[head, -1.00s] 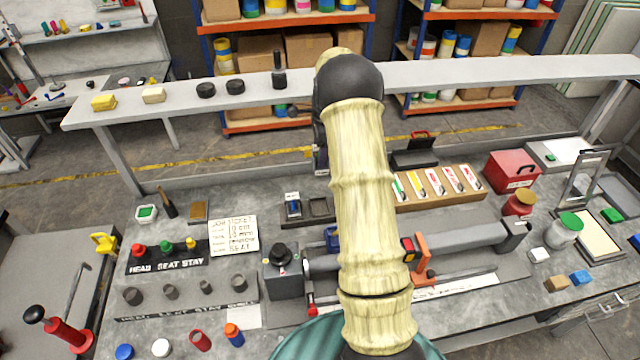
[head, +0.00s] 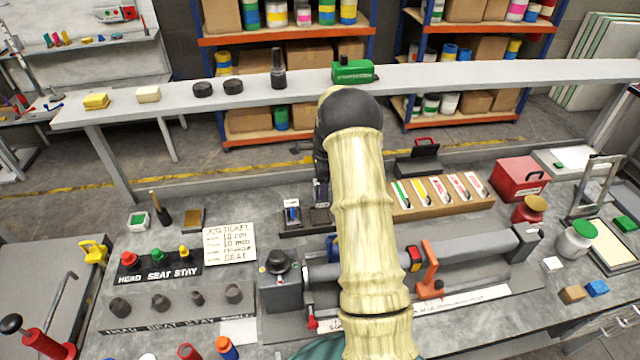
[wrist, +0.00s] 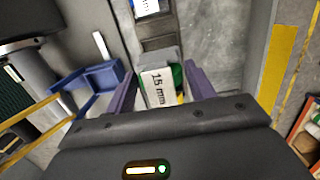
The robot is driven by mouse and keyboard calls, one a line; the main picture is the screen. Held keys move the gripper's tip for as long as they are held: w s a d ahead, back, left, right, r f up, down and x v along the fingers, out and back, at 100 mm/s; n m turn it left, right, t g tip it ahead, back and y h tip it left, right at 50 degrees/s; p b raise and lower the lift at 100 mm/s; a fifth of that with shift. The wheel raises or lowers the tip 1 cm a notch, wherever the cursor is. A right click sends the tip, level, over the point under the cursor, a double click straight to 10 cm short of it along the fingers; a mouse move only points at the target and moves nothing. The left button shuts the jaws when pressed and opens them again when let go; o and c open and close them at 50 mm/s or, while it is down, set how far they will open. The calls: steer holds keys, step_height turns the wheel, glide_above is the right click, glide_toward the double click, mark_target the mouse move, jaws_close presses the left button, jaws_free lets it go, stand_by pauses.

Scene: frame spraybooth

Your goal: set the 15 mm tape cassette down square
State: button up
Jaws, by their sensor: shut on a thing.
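The 15 mm tape cassette (wrist: 158,86), grey with a white label reading "15 mm" and some green and yellow showing, sits between the purple fingers of my gripper (wrist: 160,80) in the wrist view. My gripper is shut on it. A dark two-slot tray (wrist: 157,42) lies just beyond the cassette. Another cassette with a white and blue face (head: 292,213) sits in the tray's left slot in the head view. My arm partly hides the right slot there. I cannot tell whether the held cassette touches the tray.
A wooden rack of labelled strips (head: 440,194) stands right of my arm, and a roller machine (head: 455,253) lies in front. A job ticket (head: 230,244) lies to the left.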

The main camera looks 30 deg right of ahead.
steer(key=shift+f+b, duration=1.85)
steer(key=shift+f, duration=1.2)
steer(key=shift+w+a, duration=0.1)
steer(key=shift+a, duration=0.05)
steer(key=shift+s+r, duration=0.1)
steer(key=shift+s, duration=0.1)
steer(key=shift+w+f, duration=0.2)
steer(key=shift+f, duration=0.05)
steer(key=shift+f, duration=0.45)
steer(key=shift+s+r, duration=0.1)
steer(key=shift+s, duration=0.05)
steer(key=shift+f, duration=0.25)
steer(key=o, duration=1.5)
steer(key=shift+o, duration=0.2)
